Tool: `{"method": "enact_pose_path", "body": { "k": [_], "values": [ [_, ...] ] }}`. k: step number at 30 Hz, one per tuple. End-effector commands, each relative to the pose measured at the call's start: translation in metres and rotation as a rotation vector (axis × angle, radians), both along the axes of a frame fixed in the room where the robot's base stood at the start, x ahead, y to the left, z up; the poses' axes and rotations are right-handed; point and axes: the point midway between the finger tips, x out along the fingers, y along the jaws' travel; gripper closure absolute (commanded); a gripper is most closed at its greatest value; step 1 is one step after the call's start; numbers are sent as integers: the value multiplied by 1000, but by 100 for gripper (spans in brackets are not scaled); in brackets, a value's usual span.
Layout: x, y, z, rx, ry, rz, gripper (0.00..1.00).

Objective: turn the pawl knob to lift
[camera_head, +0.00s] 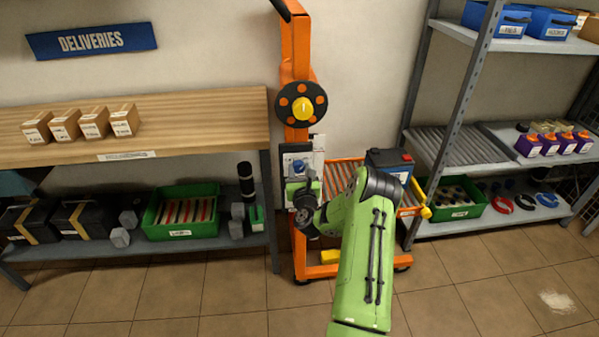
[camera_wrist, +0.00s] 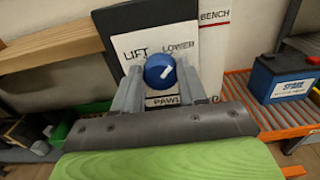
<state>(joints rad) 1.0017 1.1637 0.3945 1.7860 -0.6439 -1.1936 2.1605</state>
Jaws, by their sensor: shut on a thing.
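The blue pawl knob (camera_wrist: 160,72) sits on a white plate with the labels LIFT (camera_wrist: 136,50) on the left, LOWER (camera_wrist: 180,46) on the right and PAWL below. Its white mark slants up to the right, toward the LOWER side. My gripper (camera_wrist: 159,82) is shut on the knob, one grey finger on each side. In the head view the knob (camera_head: 298,166) shows just above my gripper (camera_head: 299,178), on the orange lift's mast (camera_head: 297,60). My wrist hides the lower part of the plate there.
A black handwheel with a yellow hub (camera_head: 301,107) is above the knob. A battery (camera_head: 389,162) stands on the lift's roller tray (camera_head: 342,172) at the right. A wooden bench (camera_head: 200,120) is close on the left and a grey rack (camera_head: 462,100) on the right.

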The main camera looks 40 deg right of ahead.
Motion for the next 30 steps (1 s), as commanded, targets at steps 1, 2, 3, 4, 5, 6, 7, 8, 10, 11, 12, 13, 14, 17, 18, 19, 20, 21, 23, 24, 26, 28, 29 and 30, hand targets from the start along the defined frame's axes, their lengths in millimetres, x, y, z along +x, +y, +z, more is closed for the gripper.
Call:
{"method": "enact_pose_path", "body": {
  "k": [1,2,3,4,5,6,7,8,10,11,12,13,14,17,18,19,20,21,23,24,26,28,29,30],
  "values": [
    [0,0,0,-2,2,-1,89],
    [0,0,0,-6,4,-1,89],
    [0,0,0,-11,7,-1,89],
    [0,0,0,-16,11,-1,89],
    [0,0,0,-22,15,-1,89],
    [0,0,0,-34,23,-1,89],
    [0,0,0,-44,30,-1,89],
    [0,0,0,-54,37,-1,89],
    [0,0,0,-87,59,-1,89],
    [0,0,0,-102,70,-1,89],
    [0,0,0,-126,86,-1,89],
    [0,1,0,-145,99,-1,89],
    [0,1,0,-165,113,0,89],
    [1,1,0,-239,164,0,89],
    [1,1,0,-270,185,0,89],
    [1,1,0,-294,201,0,89],
    [1,1,0,-318,217,0,89],
    [1,1,-1,-350,239,0,89],
    [1,1,-1,-397,272,-1,89],
    [1,2,-1,-428,293,-1,89],
    [1,2,-1,-476,324,0,89],
    [1,2,-1,-530,362,0,89],
    [1,2,-1,-554,379,0,89],
    [2,2,-2,-586,401,0,89]
  ]
}}
